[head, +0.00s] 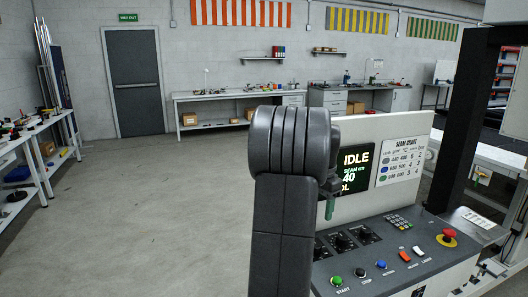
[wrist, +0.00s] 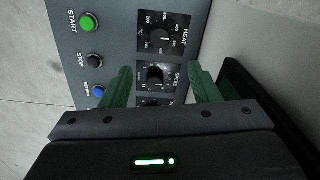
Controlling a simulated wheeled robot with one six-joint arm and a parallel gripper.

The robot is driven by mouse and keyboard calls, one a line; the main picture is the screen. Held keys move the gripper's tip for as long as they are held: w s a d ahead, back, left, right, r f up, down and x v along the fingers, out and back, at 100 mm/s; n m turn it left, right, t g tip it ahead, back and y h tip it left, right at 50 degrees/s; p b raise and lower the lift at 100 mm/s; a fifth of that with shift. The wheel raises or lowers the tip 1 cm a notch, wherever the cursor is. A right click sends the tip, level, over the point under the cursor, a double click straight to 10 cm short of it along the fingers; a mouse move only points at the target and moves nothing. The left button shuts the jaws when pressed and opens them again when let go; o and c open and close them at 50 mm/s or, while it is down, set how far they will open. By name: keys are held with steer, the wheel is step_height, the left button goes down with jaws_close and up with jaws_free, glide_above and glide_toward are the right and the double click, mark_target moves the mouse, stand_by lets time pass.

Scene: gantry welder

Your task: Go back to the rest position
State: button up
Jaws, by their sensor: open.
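My gripper (wrist: 161,84) shows its two green fingers spread apart with nothing between them. In the wrist view it is over the control panel (wrist: 115,30), with the middle dial (wrist: 158,75) seen between the fingers and the HEAT dial (wrist: 162,38) beyond. I cannot tell how far the fingertips are from the panel. In the head view my gripper (head: 329,208) hangs above the dials of the console (head: 385,278), partly hidden behind my dark arm. The screen (head: 357,170) reads IDLE and is partly covered by my arm.
A dark gantry post (head: 458,120) stands at the right. A shelf bench (head: 35,140) is at the far left. The floor (head: 150,220) left of the console is clear.

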step_height(320, 180, down, 13)
steer(key=shift+r+p, duration=0.2)
steer(key=shift+p, duration=0.35)
steer(key=shift+w+f+n, duration=0.1)
steer(key=shift+f+n, duration=0.05)
steer(key=shift+n, duration=0.15)
steer(key=n, duration=0.4)
steer(key=shift+n, duration=0.3)
steer(key=n, duration=0.5)
steer(key=shift+n+p, duration=0.3)
steer(key=shift+p, duration=0.05)
steer(key=n, duration=0.5)
steer(key=shift+p, duration=0.3)
steer(key=shift+n+p, duration=0.4)
steer(key=shift+n, duration=2.1)
